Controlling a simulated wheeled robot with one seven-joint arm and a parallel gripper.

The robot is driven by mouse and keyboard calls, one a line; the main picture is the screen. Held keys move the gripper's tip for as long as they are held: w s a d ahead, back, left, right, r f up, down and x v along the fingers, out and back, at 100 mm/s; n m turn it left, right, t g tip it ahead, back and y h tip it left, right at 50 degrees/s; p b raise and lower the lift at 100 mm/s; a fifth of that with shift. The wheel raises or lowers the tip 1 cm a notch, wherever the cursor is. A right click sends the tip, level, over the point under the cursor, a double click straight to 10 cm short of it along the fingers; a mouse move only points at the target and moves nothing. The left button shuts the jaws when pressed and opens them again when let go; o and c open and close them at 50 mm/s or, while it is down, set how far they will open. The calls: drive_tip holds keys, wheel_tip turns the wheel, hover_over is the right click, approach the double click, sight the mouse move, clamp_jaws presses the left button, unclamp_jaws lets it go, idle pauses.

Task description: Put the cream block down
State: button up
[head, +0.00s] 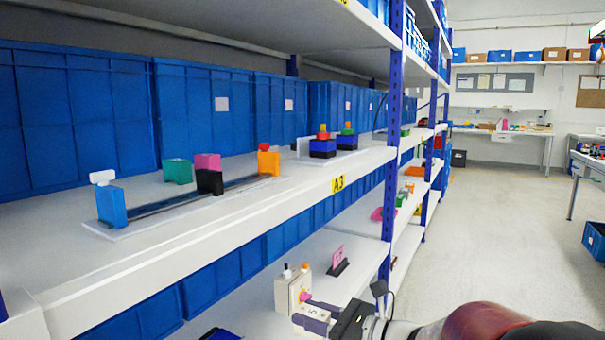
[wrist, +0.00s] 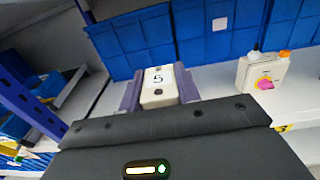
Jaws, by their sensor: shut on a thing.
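The cream block (wrist: 158,82) is marked with a 5 and sits between the purple fingers of my gripper (wrist: 157,94) in the wrist view. My gripper is shut on it. In the head view, my gripper (head: 312,314) reaches in from the bottom right at the lower shelf (head: 245,315), with the block partly hidden by the fingers. I cannot tell whether the block touches the shelf. A cream switch box (head: 289,293) with a pink rotary knob (head: 305,297) stands just behind the gripper; in the wrist view the box (wrist: 247,75) is to the right of the block.
A pink piece on a black stand (head: 337,264) is farther along the lower shelf. A blue shelf post (head: 391,165) rises near my gripper, and the upper shelf edge (head: 230,220) runs above. Blue bins (wrist: 225,28) line the back.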

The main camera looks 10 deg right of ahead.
drive_tip(key=w+d+f, duration=0.1)
drive_tip(key=d+f, duration=0.2)
drive_tip(key=f, duration=1.3)
drive_tip(key=w+d+f, duration=0.2)
drive_tip(key=d+f, duration=0.1)
drive_tip(key=f, duration=1.3)
drive_tip(key=shift+w+d, duration=0.2)
drive_tip(key=shift+d, duration=0.15)
